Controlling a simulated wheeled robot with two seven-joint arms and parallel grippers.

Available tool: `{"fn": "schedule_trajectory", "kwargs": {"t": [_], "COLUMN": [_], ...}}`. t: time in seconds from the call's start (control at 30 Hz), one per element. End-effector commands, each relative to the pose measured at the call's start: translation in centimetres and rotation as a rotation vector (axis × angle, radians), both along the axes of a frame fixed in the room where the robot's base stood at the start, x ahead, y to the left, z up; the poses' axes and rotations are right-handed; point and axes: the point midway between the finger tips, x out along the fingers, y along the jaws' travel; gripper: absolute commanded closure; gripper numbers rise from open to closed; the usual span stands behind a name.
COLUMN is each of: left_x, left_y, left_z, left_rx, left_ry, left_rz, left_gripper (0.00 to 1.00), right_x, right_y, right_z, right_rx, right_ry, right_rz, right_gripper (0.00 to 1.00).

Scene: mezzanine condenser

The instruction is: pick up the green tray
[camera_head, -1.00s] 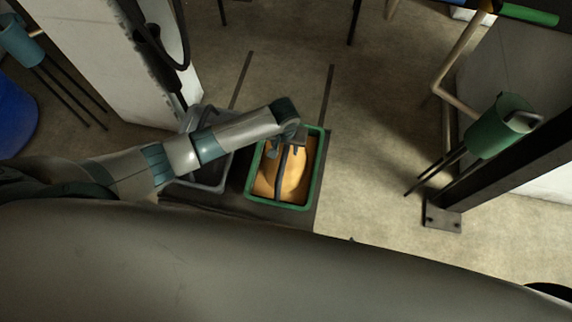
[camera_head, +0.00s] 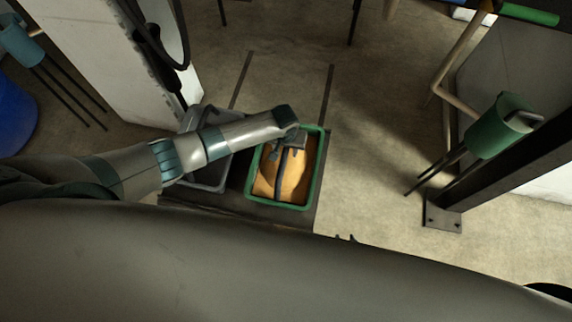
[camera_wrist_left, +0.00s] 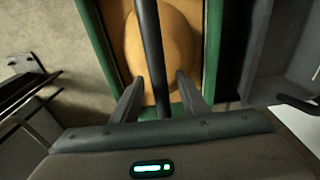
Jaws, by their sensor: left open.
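The green tray (camera_head: 316,170) stands on a dark surface near the middle of the head view, with a rounded tan-orange load (camera_head: 294,180) in it. A dark handle bar (camera_head: 278,187) runs lengthwise across it. My left gripper (camera_head: 284,154) is over the far part of the tray, open. In the left wrist view the tray's green wall (camera_wrist_left: 212,50) shows, and the bar (camera_wrist_left: 150,45) lies between the two open fingers (camera_wrist_left: 158,85), with a gap on both sides. Of my right gripper, only small dark tips (camera_head: 346,238) seem to show above my body's edge.
A grey bin (camera_head: 208,186) stands close on the tray's left, partly under my left arm. A white cabinet (camera_head: 110,70) is behind it. A dark post (camera_head: 500,160) and a green cylinder (camera_head: 497,128) are at right. Floor right of the tray is clear.

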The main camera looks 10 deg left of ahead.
Motion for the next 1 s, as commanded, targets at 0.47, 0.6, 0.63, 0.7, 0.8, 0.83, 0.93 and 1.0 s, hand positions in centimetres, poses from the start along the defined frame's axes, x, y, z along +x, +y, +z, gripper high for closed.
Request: {"fn": "schedule_trajectory", "kwargs": {"t": [0.47,0.6,0.63,0.7,0.8,0.83,0.93,1.0], "left_x": [-0.03,-0.03,-0.03,-0.03,-0.03,-0.03,-0.03,-0.03], "left_y": [0.00,0.00,0.00,0.00,0.01,0.01,0.01,0.01], "left_z": [0.00,0.00,0.00,0.00,0.00,0.00,0.00,0.00], "left_rx": [0.000,0.000,0.000,0.000,0.000,0.000,0.000,0.000], "left_ry": [0.000,0.000,0.000,0.000,0.000,0.000,0.001,0.001], "left_rz": [0.000,0.000,0.000,0.000,0.000,0.000,0.000,0.000], "left_gripper": [1.00,1.00,1.00,1.00,1.00,1.00,1.00,1.00], "right_x": [-0.61,-0.78,-0.80,-0.82,-0.82,-0.82,-0.82,-0.81], "right_y": [-0.05,-0.06,-0.08,-0.10,-0.18,-0.20,-0.32,-0.38], "right_z": [-0.27,-0.32,-0.33,-0.34,-0.35,-0.35,-0.36,-0.37], "right_rx": [-0.001,-0.001,-0.001,-0.002,-0.003,-0.003,-0.004,-0.005], "right_ry": [0.009,0.011,0.011,0.012,0.012,0.012,0.011,0.011], "right_rz": [0.000,0.000,0.000,0.001,0.001,0.001,0.002,0.002], "right_gripper": [0.69,0.69,0.69,0.69,0.69,0.69,0.69,0.69]}}
